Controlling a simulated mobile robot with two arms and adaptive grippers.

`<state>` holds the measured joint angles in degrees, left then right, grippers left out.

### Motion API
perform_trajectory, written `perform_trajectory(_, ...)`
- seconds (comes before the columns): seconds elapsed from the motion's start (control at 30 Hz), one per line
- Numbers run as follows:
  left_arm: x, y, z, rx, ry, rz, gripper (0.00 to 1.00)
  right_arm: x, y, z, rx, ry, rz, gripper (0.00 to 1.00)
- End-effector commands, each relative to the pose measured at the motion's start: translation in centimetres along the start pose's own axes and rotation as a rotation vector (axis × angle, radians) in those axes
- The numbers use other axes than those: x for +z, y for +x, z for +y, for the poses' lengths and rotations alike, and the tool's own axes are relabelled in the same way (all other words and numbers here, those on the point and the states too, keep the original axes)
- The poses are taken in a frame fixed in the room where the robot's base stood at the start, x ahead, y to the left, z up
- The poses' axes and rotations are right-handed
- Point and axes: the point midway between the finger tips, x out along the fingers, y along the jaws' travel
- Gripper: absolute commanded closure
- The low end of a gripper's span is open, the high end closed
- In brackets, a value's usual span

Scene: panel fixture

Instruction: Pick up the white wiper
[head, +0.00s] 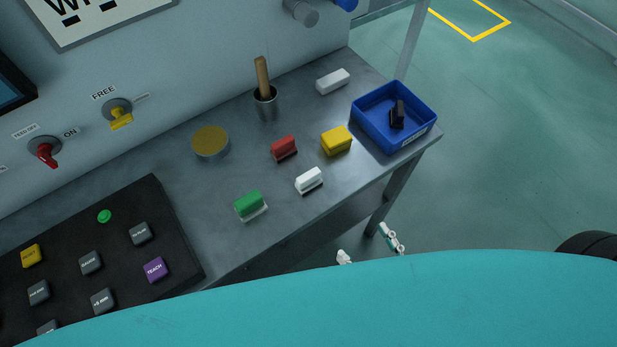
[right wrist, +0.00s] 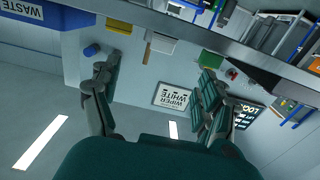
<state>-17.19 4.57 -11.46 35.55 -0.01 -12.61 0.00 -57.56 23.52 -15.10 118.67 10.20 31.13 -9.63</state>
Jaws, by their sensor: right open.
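The white wiper (head: 309,180), a small white block with a dark underside, sits on the grey table near its front edge. It is between the green wiper (head: 250,205) and the yellow block (head: 336,140), with the red wiper (head: 285,148) behind it. My right gripper (head: 367,244) shows only in small part, beyond the table's front edge and low, apart from the wiper. In the right wrist view its fingers (right wrist: 160,72) are spread wide with nothing between them. My left gripper is in neither view.
A blue bin (head: 373,142) holding a dark object stands at the right end. A metal cup (head: 266,108) with a wooden handle, a round tin (head: 210,146) and a white block (head: 332,81) stand behind. A black button panel (head: 120,215) fills the left. The table underside crosses the wrist view's top.

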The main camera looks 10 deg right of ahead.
Motion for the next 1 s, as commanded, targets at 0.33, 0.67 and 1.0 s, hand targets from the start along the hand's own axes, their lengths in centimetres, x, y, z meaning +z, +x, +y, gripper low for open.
perform_trajectory(0.33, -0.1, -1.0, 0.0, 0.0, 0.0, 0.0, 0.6, -1.5, 5.8, -0.1, 0.001, 0.004, 0.029, 0.22)
perform_trajectory(0.67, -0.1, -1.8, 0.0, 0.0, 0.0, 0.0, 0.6, -1.4, 11.6, -0.1, 0.001, 0.004, 0.023, 0.22)
perform_trajectory(1.0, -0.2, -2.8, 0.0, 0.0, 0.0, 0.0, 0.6, -1.8, 14.9, -0.7, 0.0, 0.005, 0.025, 0.22)
